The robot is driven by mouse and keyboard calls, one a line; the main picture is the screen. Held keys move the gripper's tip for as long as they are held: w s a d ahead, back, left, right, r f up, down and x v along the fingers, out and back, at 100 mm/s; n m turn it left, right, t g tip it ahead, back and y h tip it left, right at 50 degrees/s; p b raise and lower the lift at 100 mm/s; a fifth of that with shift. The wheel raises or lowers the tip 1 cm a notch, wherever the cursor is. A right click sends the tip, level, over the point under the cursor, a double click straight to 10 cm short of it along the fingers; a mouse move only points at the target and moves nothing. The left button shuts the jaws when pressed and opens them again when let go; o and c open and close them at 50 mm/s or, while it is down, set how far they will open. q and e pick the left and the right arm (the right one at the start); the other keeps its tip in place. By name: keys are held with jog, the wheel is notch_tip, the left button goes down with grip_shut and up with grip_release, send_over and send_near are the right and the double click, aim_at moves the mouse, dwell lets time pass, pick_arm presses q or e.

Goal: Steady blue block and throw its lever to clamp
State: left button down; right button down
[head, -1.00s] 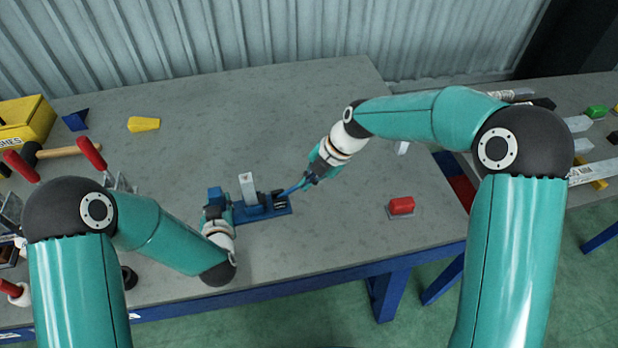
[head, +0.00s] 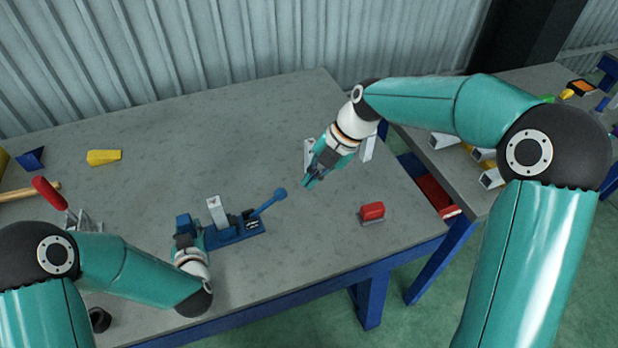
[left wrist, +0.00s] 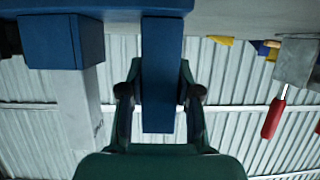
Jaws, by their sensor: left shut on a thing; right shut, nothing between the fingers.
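The blue block (head: 237,232) is a clamp fixture on the grey bench, with a light metal piece (head: 217,212) standing upright in it. Its blue lever (head: 268,203) slants up and to the right, ending in a round knob. My left gripper (head: 188,240) is shut on a blue upright part at the block's left end. The left wrist view shows this blue part (left wrist: 162,75) between the fingers and the metal piece (left wrist: 82,110) beside it. My right gripper (head: 308,183) is shut and empty, a little right of the knob and apart from it.
A red block on a grey base (head: 372,212) lies to the right near the front edge. The bench behind the fixture is clear.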

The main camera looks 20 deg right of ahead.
jog(key=n+h, duration=1)
send_near(283, 192)
jog(key=x, duration=0.4)
jog(key=a+x, duration=0.1)
jog(key=x, duration=0.2)
jog(key=shift+w+f, duration=0.2)
jog(key=shift+f, duration=0.05)
jog(key=shift+d+f+h, duration=0.3)
jog(key=shift+d+f, duration=0.6)
jog(key=shift+d, duration=0.05)
pick_arm(q)
jog(key=shift+a, duration=0.1)
pick_arm(e)
jog(key=shift+r, duration=0.1)
